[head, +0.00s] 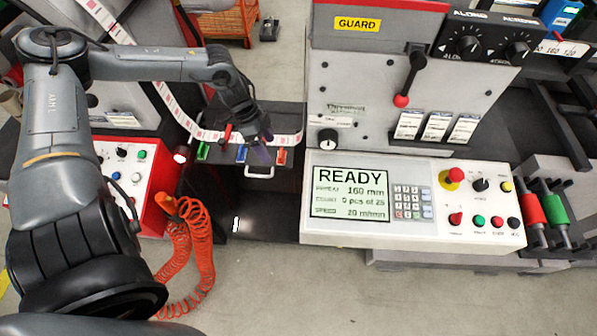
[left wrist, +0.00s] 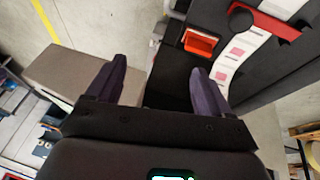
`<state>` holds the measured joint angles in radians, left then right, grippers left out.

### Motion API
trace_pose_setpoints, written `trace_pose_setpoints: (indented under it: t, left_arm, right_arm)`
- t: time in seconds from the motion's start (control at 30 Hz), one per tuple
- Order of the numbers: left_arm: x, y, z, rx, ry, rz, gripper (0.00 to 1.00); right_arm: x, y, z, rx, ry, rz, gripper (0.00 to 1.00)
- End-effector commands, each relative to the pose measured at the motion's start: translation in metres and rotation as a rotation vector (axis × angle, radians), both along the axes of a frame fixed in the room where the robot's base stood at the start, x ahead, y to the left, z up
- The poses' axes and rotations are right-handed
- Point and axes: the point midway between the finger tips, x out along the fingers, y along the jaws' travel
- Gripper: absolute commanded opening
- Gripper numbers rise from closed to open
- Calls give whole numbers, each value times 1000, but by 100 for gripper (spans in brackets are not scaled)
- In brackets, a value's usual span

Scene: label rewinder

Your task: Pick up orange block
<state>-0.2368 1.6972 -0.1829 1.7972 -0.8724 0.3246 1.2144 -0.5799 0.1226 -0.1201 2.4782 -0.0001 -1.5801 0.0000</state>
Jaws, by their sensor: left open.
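A small orange block (head: 282,156) stands at the right end of a row of coloured blocks on the dark ledge under the label web. In the left wrist view the orange block (left wrist: 201,42) lies beyond the tip of the right-hand finger, right of the middle of the gap. My left gripper (head: 263,150) is just left of the orange block in the head view, with dark purple fingers pointing down. In the left wrist view the gripper (left wrist: 158,66) is open, with nothing between its fingers. My right gripper is not in view.
A green block (head: 203,151) and a blue block (head: 241,153) stand in the same row. The printed label web (head: 165,95) runs close to my gripper. A control panel (head: 400,205) stands to the right. A coiled orange hose (head: 190,245) hangs lower left.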

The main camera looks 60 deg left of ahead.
Motion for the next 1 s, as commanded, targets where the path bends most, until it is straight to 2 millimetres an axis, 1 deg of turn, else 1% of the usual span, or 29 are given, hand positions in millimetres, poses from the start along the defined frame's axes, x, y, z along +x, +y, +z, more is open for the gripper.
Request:
trace_pose_setpoints:
  t: [0.03,0.1,0.2,0.3,0.37,0.53,0.8,1.0]
  left_arm:
    - [9,16,-9,56,-16,-8,81]
    - [17,28,-4,106,-32,-17,81]
    - [24,38,1,151,-50,-27,81]
    - [28,42,2,170,-61,-30,81]
    - [30,41,0,172,-65,-31,81]
    - [33,39,-14,170,-67,-30,81]
    - [39,33,-42,171,-66,-31,81]
    - [43,31,-51,169,-68,-30,81]
  right_arm:
    - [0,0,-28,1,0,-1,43]
    - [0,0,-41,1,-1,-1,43]
    - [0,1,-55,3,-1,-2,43]
    - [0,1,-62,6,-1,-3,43]
    - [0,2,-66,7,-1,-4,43]
    - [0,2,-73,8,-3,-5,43]
    - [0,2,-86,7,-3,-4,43]
    - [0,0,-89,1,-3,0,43]
